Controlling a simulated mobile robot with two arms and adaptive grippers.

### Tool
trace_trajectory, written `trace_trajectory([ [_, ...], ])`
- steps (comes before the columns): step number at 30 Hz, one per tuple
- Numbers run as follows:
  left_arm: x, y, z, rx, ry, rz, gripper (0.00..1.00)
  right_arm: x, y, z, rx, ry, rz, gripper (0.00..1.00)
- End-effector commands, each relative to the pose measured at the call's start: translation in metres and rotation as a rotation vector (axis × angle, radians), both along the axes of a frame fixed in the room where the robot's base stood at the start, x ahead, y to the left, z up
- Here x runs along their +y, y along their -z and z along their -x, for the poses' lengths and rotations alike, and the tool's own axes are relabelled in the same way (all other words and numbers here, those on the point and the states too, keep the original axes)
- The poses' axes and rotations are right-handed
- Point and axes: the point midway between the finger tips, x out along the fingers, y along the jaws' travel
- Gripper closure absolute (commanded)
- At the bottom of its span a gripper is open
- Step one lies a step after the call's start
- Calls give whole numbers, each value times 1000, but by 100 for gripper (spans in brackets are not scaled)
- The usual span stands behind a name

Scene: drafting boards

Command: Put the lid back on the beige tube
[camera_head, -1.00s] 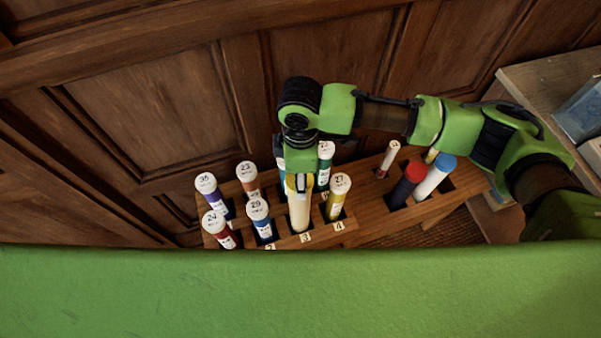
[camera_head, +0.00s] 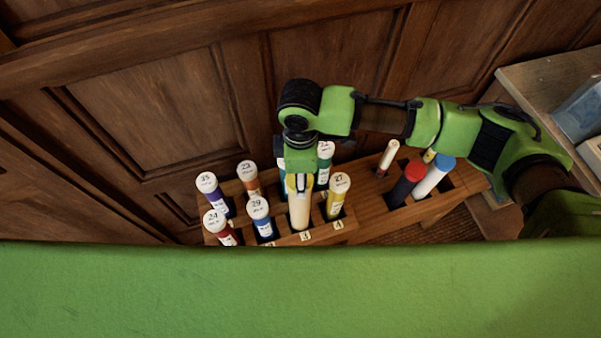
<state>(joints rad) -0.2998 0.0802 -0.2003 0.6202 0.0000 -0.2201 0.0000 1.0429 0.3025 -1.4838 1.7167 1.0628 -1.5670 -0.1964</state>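The beige tube (camera_head: 300,212) stands upright in the front row of the wooden rack (camera_head: 344,232), in the slot by the label 3. My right gripper (camera_head: 299,184) is directly over the top of the beige tube, pointing down. The gripper and arm hide the tube's top and whatever is between the fingers, so I cannot see the lid or tell whether the fingers are open or shut. My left gripper is not in view.
Capped tubes crowd close by: blue 29 (camera_head: 259,213), yellow 27 (camera_head: 337,195), a green one (camera_head: 325,165), orange 23 (camera_head: 248,175), purple 35 (camera_head: 210,190) and red 24 (camera_head: 218,226). Wood panelling (camera_head: 150,100) rises behind.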

Motion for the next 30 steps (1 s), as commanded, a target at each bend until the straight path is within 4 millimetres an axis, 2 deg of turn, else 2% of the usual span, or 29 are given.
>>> trace_trajectory([
  [14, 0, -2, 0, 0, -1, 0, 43, 0, 0, 0, 1, 0, 0, 66],
  [15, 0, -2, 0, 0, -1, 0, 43, 0, 0, 0, 1, 0, 0, 45],
  [16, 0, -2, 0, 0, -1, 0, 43, 0, 0, 0, 1, 0, 0, 37],
  [24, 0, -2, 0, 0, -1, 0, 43, 0, 0, 0, 1, 1, 0, 36],
  [26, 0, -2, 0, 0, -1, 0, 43, 0, 0, 0, 1, 1, 0, 21],
  [30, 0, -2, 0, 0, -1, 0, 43, 0, 0, 0, 1, 1, 0, 19],
])
